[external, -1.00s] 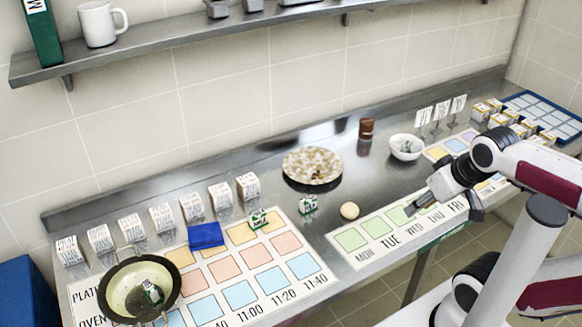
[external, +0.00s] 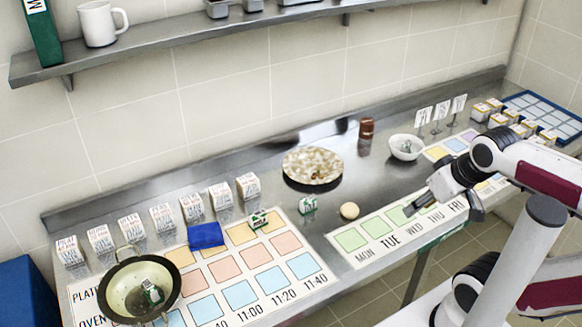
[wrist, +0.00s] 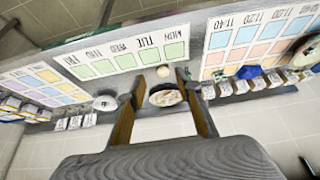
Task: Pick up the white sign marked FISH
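Three small white signs on thin stands are in a row at the back right of the counter: a left one (external: 424,116), a middle one (external: 441,110) and a right one (external: 458,104). Their lettering is too small to read, so I cannot tell which says FISH. They also show at the left of the wrist view, as a white sign (wrist: 75,122) between two others. My gripper (external: 441,209) is over the weekday strip, in front of the signs and apart from them. In the wrist view my gripper (wrist: 164,86) has its fingers spread, with nothing held.
A white bowl (external: 406,148) and a brown shaker (external: 366,128) stand left of the signs. Several small boxes and a blue tray (external: 508,101) are to their right. A speckled plate (external: 312,166), a round ball (external: 349,210) and a pan (external: 116,292) are farther left.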

